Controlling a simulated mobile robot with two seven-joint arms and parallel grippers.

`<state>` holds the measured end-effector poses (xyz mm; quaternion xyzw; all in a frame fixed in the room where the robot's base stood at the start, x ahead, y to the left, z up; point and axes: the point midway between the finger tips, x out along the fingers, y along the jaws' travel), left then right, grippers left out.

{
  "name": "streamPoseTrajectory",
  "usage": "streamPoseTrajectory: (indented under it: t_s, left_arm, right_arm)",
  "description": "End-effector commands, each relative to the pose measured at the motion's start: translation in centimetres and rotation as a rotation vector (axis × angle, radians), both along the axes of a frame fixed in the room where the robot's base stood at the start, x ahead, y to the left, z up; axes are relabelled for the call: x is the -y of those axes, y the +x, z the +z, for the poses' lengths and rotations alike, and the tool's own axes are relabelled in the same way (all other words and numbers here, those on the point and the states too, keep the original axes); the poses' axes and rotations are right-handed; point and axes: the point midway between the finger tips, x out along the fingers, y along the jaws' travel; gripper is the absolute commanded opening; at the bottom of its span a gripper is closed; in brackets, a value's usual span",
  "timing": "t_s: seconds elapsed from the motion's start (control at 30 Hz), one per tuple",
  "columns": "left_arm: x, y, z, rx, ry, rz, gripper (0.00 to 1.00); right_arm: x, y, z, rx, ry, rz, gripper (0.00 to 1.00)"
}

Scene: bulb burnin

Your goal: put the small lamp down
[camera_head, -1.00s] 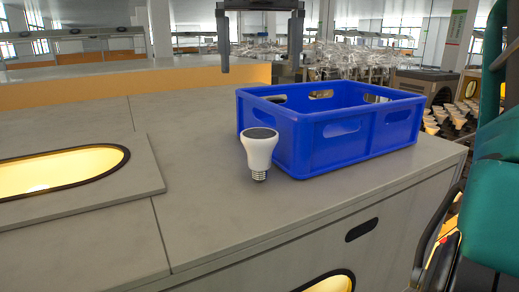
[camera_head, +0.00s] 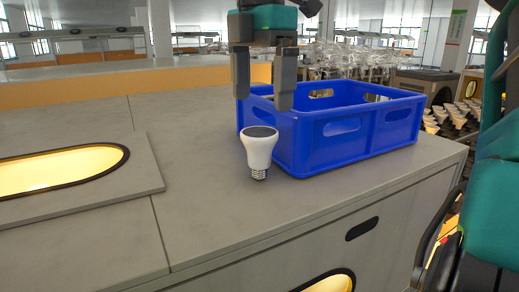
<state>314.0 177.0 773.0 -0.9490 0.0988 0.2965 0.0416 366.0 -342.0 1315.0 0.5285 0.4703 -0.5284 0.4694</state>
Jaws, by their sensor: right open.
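The small lamp is a white bulb (camera_head: 258,152) with a dark flat top and a metal screw base. It stands upright, base down, on the grey counter top (camera_head: 200,205), just in front of the left side of a blue crate (camera_head: 345,145). My right gripper (camera_head: 263,104) is at the top middle, open, with its two grey fingers pointing down. It holds nothing and appears above and behind the lamp, its fingers overlapping the crate's back left corner in the picture. My left gripper is not in view.
A raised panel (camera_head: 150,180) with a glowing oval window (camera_head: 60,170) lies on the left of the counter. The counter's front edge runs below the lamp. Several lamps (camera_head: 465,115) stand on a rack at the far right.

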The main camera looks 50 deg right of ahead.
Motion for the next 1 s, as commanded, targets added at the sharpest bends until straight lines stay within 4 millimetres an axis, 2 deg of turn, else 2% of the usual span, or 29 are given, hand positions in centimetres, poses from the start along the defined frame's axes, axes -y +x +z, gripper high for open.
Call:
streamPoseTrajectory:
  t_s: [0.03, 0.27, 0.6, 0.87, 1.0]
  left_arm:
    - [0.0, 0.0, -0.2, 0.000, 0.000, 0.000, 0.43]
    - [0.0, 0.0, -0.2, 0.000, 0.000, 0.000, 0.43]
    - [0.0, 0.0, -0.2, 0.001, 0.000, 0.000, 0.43]
    - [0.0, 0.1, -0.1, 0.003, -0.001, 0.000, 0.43]
    - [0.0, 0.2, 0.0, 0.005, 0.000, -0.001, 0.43]
  right_arm:
    - [0.0, 0.0, -1.0, -0.002, 0.001, 0.002, 0.92]
    - [0.0, 0.0, -2.7, 0.000, 0.000, 0.001, 0.92]
    - [-0.1, -0.4, -7.2, -0.001, 0.001, 0.001, 0.92]
    - [-0.1, -0.3, -7.6, 0.002, 0.000, 0.000, 0.92]
    - [-0.1, -0.3, -7.6, 0.002, 0.000, 0.000, 0.82]
